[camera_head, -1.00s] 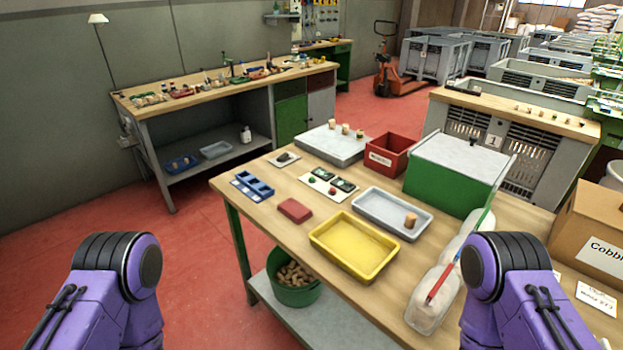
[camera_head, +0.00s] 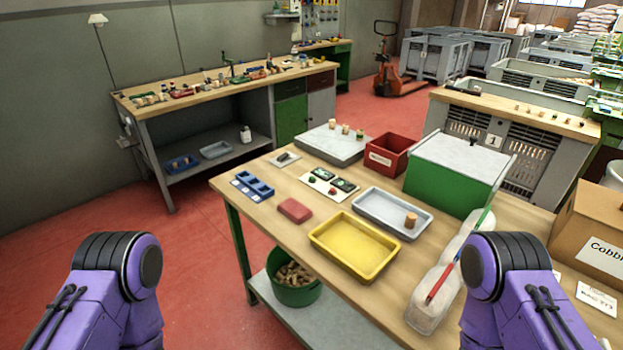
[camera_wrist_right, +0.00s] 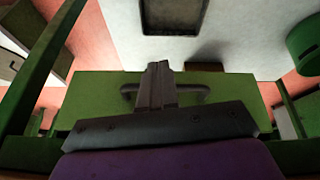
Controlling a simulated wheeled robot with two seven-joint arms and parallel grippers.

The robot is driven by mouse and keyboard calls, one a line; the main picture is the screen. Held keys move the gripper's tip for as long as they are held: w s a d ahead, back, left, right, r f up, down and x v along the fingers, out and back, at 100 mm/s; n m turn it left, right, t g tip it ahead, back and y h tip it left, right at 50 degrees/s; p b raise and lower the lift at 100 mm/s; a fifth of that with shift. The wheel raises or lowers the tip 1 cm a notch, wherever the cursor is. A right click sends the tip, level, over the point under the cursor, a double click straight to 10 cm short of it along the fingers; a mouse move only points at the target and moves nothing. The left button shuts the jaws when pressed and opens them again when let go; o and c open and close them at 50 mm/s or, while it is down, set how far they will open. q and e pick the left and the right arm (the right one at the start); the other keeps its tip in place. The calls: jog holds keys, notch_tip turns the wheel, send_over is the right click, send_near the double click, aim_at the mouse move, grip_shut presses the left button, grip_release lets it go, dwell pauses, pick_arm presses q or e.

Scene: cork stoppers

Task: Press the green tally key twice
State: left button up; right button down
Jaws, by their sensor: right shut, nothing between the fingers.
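The tally board (camera_head: 318,190) is a pale plate lying on the workbench, left of the grey-blue tray. It carries two dark displays (camera_head: 323,174). The green tally key (camera_head: 312,179) is a small green spot on its left part, and a red key (camera_head: 333,191) is to its right. Nothing touches the board. My right gripper (camera_wrist_right: 160,70) shows only in the right wrist view, with its fingers together and empty. The keys are not seen in that view. Of my left arm only purple links show in the head view; the left gripper is out of frame.
Around the board on the workbench (camera_head: 262,212) are a blue compartment tray (camera_head: 256,183), a red block (camera_head: 295,210), a yellow tray (camera_head: 352,262), a grey-blue tray (camera_head: 372,206) with a cork, and a red bin (camera_head: 385,155). A green bucket (camera_head: 291,292) of corks stands below.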

dwell(0.4)
notch_tip(320, 180, down, 4)
jog(key=b, duration=0.4)
